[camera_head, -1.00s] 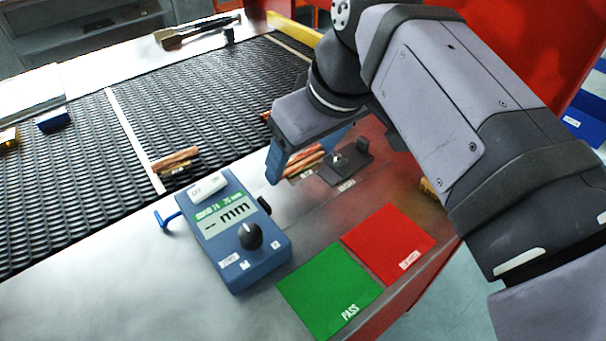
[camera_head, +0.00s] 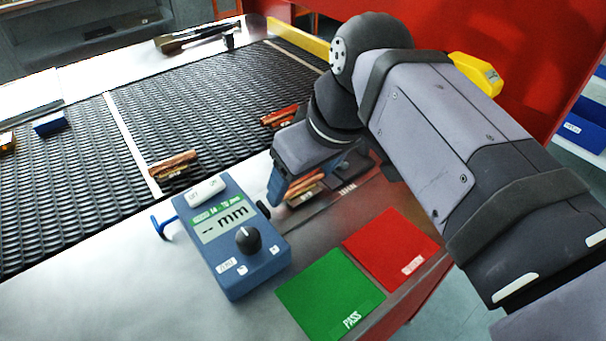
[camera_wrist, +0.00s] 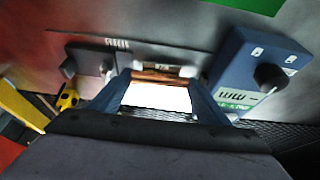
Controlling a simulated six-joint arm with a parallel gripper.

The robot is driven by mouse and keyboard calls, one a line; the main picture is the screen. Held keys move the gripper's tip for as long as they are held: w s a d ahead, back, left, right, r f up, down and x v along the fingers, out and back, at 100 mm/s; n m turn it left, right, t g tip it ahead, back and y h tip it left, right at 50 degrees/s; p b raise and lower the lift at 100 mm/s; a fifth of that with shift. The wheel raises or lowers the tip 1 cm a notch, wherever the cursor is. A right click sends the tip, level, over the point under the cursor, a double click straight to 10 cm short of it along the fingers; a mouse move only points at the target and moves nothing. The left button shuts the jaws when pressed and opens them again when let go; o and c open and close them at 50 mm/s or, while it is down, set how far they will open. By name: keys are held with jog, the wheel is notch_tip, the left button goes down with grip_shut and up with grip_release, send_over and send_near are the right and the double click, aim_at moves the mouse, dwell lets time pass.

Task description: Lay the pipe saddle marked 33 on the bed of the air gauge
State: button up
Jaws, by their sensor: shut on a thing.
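My gripper (camera_head: 284,186) is shut on a copper-coloured pipe saddle (camera_head: 304,187) with a pale label too small to read. In the wrist view the saddle (camera_wrist: 160,77) lies crosswise between the fingers, with a bright white patch below it. The air gauge is a blue box (camera_head: 232,262) with a "-- mm" display and a black knob. Just right of it is a dark bed plate (camera_head: 347,166) with a raised stop, partly hidden by my gripper; the bed's stop (camera_wrist: 92,60) also shows in the wrist view. I cannot tell whether the saddle touches the bed.
Other copper saddles lie on the black mesh belt (camera_head: 70,150), one at left (camera_head: 173,164) and one behind my gripper (camera_head: 280,116). A green PASS pad (camera_head: 330,293) and a red pad (camera_head: 391,246) lie in front. A blue hook (camera_head: 164,225) is left of the gauge box.

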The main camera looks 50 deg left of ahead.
jog(key=shift+f, duration=0.3)
jog(key=o, duration=0.9)
jog(key=shift+r, duration=0.1)
jog(key=shift+r, duration=0.25)
jog(key=p+v, duration=0.3)
jog(key=v, duration=0.9)
jog(key=shift+r, duration=0.3)
